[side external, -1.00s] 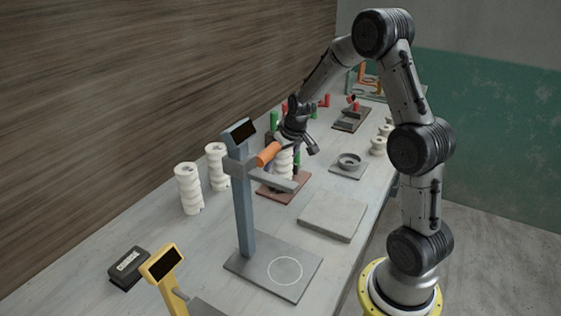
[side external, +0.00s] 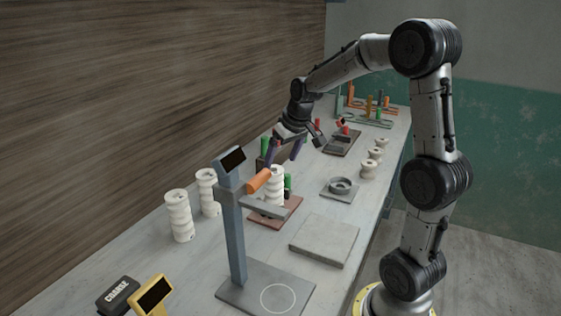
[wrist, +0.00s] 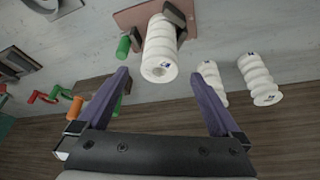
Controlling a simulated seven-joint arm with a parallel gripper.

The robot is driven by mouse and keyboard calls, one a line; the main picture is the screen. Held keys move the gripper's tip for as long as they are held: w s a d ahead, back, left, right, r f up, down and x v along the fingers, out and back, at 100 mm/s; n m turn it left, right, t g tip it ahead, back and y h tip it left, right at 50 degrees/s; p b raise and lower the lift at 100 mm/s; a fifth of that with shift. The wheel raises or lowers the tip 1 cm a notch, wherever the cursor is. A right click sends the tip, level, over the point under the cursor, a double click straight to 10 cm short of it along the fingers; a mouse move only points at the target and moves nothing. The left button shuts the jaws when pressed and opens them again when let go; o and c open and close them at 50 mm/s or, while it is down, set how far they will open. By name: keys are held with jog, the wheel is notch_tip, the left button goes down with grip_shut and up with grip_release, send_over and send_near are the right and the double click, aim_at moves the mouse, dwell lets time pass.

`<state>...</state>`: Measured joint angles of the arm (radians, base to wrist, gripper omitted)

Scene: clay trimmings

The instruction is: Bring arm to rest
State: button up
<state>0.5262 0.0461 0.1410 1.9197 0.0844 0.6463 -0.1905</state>
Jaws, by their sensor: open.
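My gripper (side external: 284,158) is open and empty, its purple fingers spread and pointing down above the bench. In the wrist view, my gripper (wrist: 158,74) has clear space between its fingers. A white ribbed stack (side external: 276,190) stands on a reddish-brown plate (side external: 262,218), below and in front of my gripper. In the wrist view this stack (wrist: 158,62) appears beyond the fingertips, apart from them.
Two more white stacks (side external: 179,216) stand near the wall. A blue-grey stand (side external: 235,240) rises from its base plate at the front. A grey slab (side external: 325,241), a ring on a plate (side external: 341,185) and white spools (side external: 369,168) line the right side. Racks with coloured handles stand farther back.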

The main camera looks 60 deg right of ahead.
jog(key=s+a+r+n+t, duration=0.1)
jog(key=s+a+r+n, duration=0.4)
jog(key=s+a, duration=0.5)
jog(key=s+a+f+y, duration=0.1)
jog(key=s+a, duration=0.9)
jog(key=shift+s+m+y, duration=0.25)
jog(key=shift+m+y, duration=0.05)
jog(key=shift+y, duration=0.1)
